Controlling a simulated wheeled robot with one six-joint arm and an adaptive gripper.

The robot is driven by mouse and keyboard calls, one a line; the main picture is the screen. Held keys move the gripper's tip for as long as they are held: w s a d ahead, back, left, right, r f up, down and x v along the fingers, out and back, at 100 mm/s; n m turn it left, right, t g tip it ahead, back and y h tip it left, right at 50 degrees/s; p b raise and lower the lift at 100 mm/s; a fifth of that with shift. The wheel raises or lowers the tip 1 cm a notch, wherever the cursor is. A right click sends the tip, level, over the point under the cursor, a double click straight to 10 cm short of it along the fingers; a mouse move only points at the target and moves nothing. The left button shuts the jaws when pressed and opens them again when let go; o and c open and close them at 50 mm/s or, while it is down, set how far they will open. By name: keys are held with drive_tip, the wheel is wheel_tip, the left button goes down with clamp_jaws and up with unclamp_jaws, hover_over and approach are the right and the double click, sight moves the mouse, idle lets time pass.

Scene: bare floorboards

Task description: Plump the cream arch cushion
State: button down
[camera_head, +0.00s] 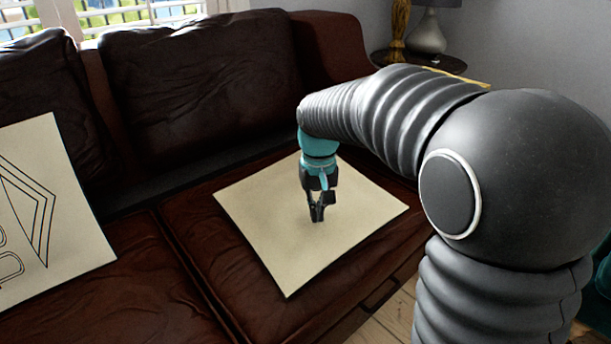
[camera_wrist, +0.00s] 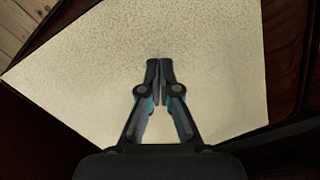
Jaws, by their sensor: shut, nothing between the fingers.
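A plain cream cushion (camera_head: 275,230) lies flat on the right seat of a dark brown leather sofa. No arch pattern shows on its upper face. My gripper (camera_head: 317,220) points down over the middle of this cushion, with its fingers shut and empty. In the wrist view the two fingertips (camera_wrist: 159,62) are together above the cream surface (camera_wrist: 215,75); whether they touch it I cannot tell. A second cream cushion (camera_head: 75,190), with dark line patterns, leans at the left edge of the head view and is partly cut off.
The sofa's back cushions (camera_head: 200,85) stand behind, and its right armrest (camera_head: 345,50) rises beyond my arm. A side table (camera_head: 440,62) with a lamp (camera_head: 427,35) stands at the back right. Floorboards (camera_head: 385,325) show in front.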

drive_tip(key=shift+f+b, duration=0.35)
drive_tip(key=shift+f, duration=0.6)
wheel_tip(320, 180, up, 10)
drive_tip(key=p, duration=0.9)
drive_tip(key=shift+r, duration=0.15)
drive_tip(key=w+a+p, duration=0.4)
drive_tip(key=w+a, duration=0.1)
drive_tip(key=a, duration=0.5)
drive_tip(key=shift+w+a+p, duration=0.2)
drive_tip(key=shift+a+p, duration=0.05)
drive_tip(key=shift+p, duration=0.1)
